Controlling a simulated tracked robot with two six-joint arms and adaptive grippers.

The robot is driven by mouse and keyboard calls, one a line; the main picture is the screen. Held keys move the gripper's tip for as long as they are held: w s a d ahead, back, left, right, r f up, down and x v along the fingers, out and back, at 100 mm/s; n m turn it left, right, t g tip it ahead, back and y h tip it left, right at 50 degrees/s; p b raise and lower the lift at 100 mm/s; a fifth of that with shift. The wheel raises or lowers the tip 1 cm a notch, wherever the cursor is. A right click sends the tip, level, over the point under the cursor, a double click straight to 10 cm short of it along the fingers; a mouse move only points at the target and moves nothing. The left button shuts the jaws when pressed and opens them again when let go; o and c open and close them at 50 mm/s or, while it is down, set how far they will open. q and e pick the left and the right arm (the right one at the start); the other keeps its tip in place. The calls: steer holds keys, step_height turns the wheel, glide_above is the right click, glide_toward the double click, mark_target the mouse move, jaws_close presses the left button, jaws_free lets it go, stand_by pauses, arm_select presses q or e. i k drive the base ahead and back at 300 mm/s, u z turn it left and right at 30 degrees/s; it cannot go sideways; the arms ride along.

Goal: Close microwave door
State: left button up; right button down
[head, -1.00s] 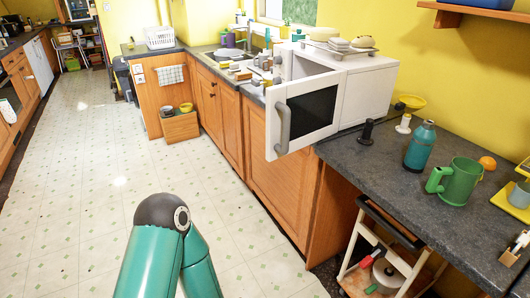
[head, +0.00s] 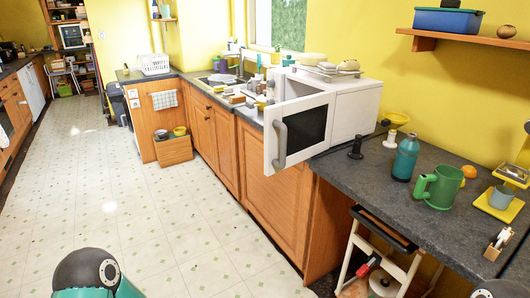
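The white microwave (head: 354,108) stands on the dark counter against the yellow wall. Its door (head: 303,129) is open and swings out past the counter's front edge, with a dark window and a grey handle (head: 279,146) on its left side. Part of the inside shows behind the door's top. Neither gripper is in view. A teal and dark arm joint of mine shows at the bottom left, well away from the door, and a small teal piece shows at the bottom right corner.
On the counter right of the microwave stand a black stand (head: 356,147), a teal bottle (head: 405,157) and a green mug (head: 438,188). Dishes (head: 328,68) sit on top of the microwave. A cart (head: 378,262) stands under the counter. The floor (head: 130,205) at left is clear.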

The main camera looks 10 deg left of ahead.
mark_target(297, 130)
steer(key=i, duration=1)
steer(key=u, duration=0.05)
